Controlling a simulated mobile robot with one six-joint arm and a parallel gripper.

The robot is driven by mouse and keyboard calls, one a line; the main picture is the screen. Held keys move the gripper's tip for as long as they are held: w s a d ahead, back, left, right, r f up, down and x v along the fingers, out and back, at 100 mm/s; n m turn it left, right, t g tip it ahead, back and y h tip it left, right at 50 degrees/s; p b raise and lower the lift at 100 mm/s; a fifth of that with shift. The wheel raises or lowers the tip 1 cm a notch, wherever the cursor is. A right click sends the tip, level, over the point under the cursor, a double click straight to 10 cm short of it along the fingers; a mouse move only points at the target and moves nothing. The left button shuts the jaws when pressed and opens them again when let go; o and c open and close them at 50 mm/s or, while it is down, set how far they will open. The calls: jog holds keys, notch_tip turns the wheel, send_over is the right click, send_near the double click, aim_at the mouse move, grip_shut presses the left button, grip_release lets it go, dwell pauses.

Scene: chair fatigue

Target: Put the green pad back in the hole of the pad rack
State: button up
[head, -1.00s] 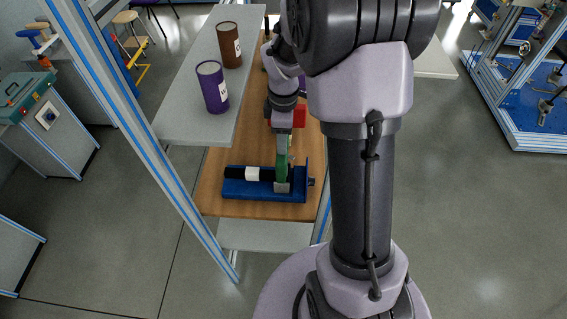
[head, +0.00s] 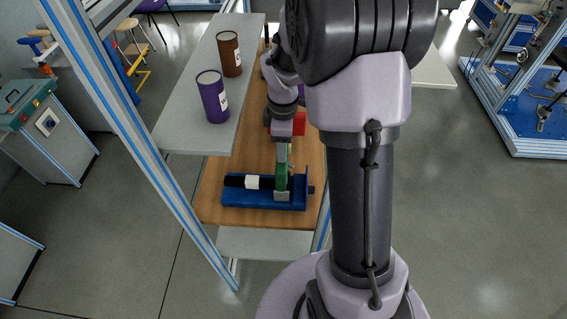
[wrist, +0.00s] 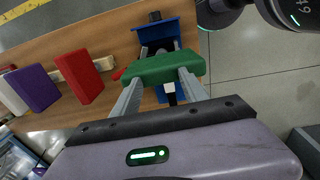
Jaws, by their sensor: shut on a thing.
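The green pad (wrist: 165,68) is between the two fingers of my gripper (wrist: 160,90) in the wrist view, with the jaws shut on it. In the head view the green pad (head: 282,178) and my gripper (head: 283,194) are at the right part of a blue fixture. I cannot tell whether the pad touches the fixture. A red pad (wrist: 82,76) and a purple pad (wrist: 33,88) stand at the left of the wrist view, with a beige strip, perhaps part of the pad rack (wrist: 60,68), beside them. I cannot make out an empty hole.
A grey shelf (head: 183,138) at the left carries a purple can (head: 212,97) and a brown can (head: 229,55). A metal post (head: 140,137) stands left of the table.

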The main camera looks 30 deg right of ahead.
jog(key=shift+f+g+p, duration=0.25)
jog(key=shift+g+p, duration=0.15)
jog(key=shift+p, duration=0.75)
jog(key=shift+w, duration=0.15)
grip_shut()
jog(key=shift+s+r, duration=0.15)
jog(key=shift+s, duration=0.05)
jog(key=r+p, duration=0.4)
jog(key=shift+w+r, duration=0.2)
jog(key=shift+w+f, duration=0.1)
jog(key=shift+o, duration=0.7)
grip_release()
jog(key=shift+d, duration=0.1)
